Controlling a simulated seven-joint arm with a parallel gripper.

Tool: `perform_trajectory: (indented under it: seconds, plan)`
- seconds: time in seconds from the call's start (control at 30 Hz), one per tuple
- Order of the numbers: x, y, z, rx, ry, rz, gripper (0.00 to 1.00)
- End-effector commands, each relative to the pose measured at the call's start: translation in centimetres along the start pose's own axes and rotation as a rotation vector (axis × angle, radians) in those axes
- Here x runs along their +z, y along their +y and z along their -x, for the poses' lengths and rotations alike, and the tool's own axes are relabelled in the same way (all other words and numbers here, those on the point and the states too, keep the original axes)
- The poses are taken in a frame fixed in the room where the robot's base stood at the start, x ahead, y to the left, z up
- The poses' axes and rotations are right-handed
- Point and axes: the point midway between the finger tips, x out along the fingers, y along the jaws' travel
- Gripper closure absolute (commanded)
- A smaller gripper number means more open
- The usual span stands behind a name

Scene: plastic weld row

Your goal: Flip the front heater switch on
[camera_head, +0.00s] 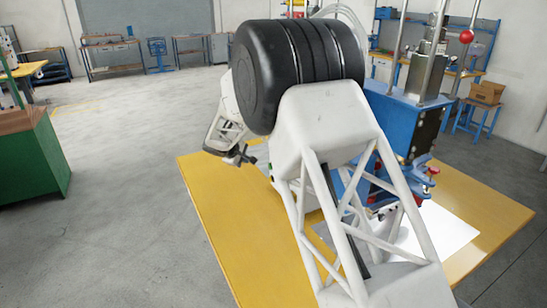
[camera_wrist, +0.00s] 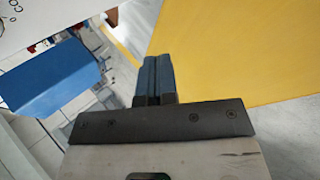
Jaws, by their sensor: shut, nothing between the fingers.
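I cannot make out the front heater switch in either view; my arm hides much of the bench in the head view. A white panel with dark printing (camera_wrist: 50,12) cuts into the top left corner of the wrist view; no switch shows on its visible part. The blue machine (camera_head: 395,122) stands on the yellow table, partly behind my arm. My gripper (camera_head: 243,158) is above the table's left edge in the head view. In the wrist view its two blue-grey fingers (camera_wrist: 158,62) are shut together, empty, with the yellow tabletop to their right.
The yellow table (camera_head: 215,205) has bare room at its left. A white sheet (camera_head: 440,238) lies on its right part. Red-knobbed blue clamps (camera_head: 420,180) sit low on the machine. A green cabinet (camera_head: 35,160) stands apart at the left, with open floor between.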

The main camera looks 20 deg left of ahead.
Motion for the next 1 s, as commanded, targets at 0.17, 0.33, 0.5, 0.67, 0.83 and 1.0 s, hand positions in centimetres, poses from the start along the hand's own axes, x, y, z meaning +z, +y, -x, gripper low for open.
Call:
perform_trajectory:
  seconds: [0.17,0.33,0.5,0.67,0.83,1.0]
  plan:
    - [0.0,0.0,0.0,0.000,0.000,-0.001,1.00]
    - [0.1,0.1,-0.1,0.000,0.000,-0.001,1.00]
    - [0.4,0.4,-0.6,0.000,-0.001,-0.001,1.00]
    - [1.1,1.0,-1.4,0.000,-0.002,-0.002,1.00]
    - [1.9,1.8,-2.5,0.000,0.000,-0.002,1.00]
    - [2.8,2.8,-3.8,0.000,-0.002,-0.002,1.00]
